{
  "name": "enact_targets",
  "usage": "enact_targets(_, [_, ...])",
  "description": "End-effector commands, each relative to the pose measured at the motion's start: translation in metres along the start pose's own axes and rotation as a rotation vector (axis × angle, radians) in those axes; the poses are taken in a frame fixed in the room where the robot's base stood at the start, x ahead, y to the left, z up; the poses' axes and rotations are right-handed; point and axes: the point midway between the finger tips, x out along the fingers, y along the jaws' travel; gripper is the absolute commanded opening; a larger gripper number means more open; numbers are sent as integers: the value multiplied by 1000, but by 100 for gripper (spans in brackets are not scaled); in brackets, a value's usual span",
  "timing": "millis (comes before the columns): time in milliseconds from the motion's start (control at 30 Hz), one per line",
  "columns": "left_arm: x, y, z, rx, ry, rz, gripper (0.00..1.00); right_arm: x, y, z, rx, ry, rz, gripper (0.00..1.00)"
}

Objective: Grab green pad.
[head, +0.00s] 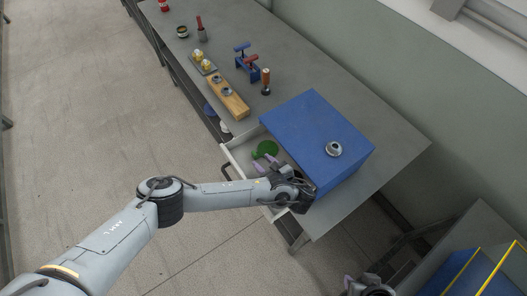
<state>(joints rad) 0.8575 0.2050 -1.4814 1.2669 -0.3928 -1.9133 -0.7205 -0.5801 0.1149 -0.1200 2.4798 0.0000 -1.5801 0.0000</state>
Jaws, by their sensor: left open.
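The green pad (266,148) is a round, flat green piece inside an open light-grey drawer (236,159), left of the blue box. My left gripper (265,164) reaches over the drawer from the front. Its purple-tipped fingers are apart and point toward the pad, just below it in the picture. Nothing shows between them; I cannot tell whether a fingertip touches the pad. The wrist and arm hide the near part of the drawer. Part of my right gripper (352,282) shows at the bottom edge; its fingers are not clear.
A blue box (318,128) with a metal ring (334,149) on top stands right of the drawer. A wooden block (228,97), a blue stand (247,66) and a copper-topped tool (265,81) stand farther back on the grey bench (385,130). The floor at left is clear.

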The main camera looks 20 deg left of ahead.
Motion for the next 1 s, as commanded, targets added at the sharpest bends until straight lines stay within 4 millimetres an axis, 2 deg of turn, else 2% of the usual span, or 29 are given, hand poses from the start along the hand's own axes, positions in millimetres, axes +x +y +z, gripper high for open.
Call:
enact_targets(233, [14,0,0,1,0,0,43,-2,0,-1,-1,0,1,43])
enact_targets(600, [55,-2,-1,1,1,0,43,-5,2,-1,-9,-1,7,43])
enact_targets(900, [58,-3,-1,0,3,-1,43,-5,2,-1,-8,-1,6,43])
enact_targets(1000, [58,-3,-1,0,3,-1,27,-5,2,-1,-6,-1,5,43])
